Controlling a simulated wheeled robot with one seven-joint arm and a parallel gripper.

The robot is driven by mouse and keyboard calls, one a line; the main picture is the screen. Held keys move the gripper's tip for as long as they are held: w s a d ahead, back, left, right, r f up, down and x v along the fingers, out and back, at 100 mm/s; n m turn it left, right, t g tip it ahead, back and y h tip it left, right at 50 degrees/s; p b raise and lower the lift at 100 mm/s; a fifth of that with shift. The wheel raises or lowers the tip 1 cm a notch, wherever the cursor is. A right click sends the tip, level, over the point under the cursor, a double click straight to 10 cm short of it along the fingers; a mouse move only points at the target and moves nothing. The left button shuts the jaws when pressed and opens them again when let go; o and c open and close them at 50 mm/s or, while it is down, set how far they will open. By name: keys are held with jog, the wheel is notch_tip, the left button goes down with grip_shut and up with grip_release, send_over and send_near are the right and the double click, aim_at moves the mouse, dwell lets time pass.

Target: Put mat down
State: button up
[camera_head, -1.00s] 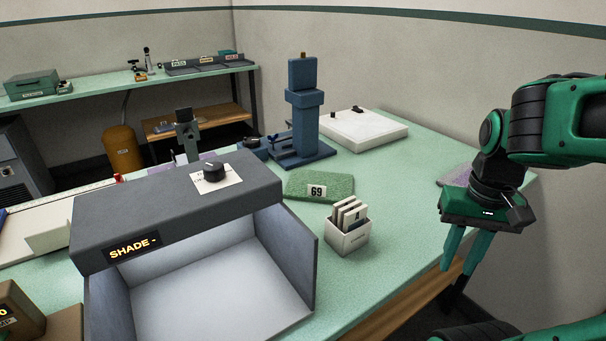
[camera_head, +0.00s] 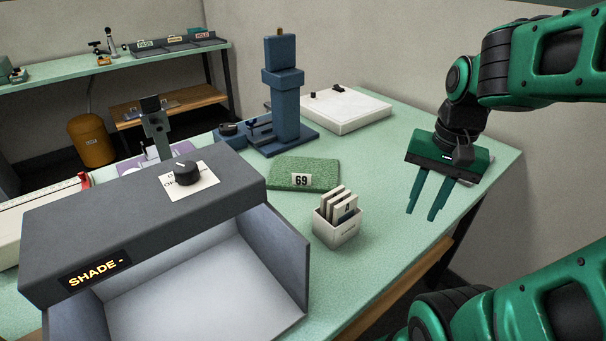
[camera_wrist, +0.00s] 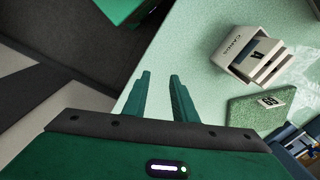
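A green textured mat (camera_head: 305,172) with a white "69" tag lies flat on the pale green table, between the blue column stand and the white card box. It also shows at the right of the wrist view (camera_wrist: 262,108). My gripper (camera_head: 421,215) is open and empty, with its two fingers pointing down near the table's right edge. It is to the right of the mat and apart from it. In the wrist view the fingers (camera_wrist: 160,76) are spread with nothing between them.
The card box (camera_head: 337,226) stands just in front of the mat. A grey booth marked "SHADE" (camera_head: 140,215) fills the front left. The blue stand (camera_head: 287,120) and a white flat device (camera_head: 345,108) are behind. Table right of the mat (camera_head: 385,180) looks clear.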

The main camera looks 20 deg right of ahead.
jog(key=w+a+r+m+y, duration=0.1)
jog(key=w+a+m, duration=0.35)
jog(key=w, duration=0.35)
jog(key=w+a+r+m+t+y, duration=0.1)
jog(key=w+a+r+m+y, duration=0.1)
jog(key=w+a+m, duration=0.45)
jog(key=w+a+r+m+y, duration=0.1)
jog(key=w+a+m, duration=0.15)
jog(key=w, duration=0.65)
jog(key=shift+m, duration=0.25)
jog(key=x, duration=0.4)
jog(key=shift+w+d+f, duration=0.2)
jog(key=shift+w+f, duration=0.05)
jog(key=shift+f, duration=0.1)
jog(key=shift+x, duration=2.75)
jog(key=shift+s+d, duration=0.1)
jog(key=shift+d, duration=0.05)
grip_shut()
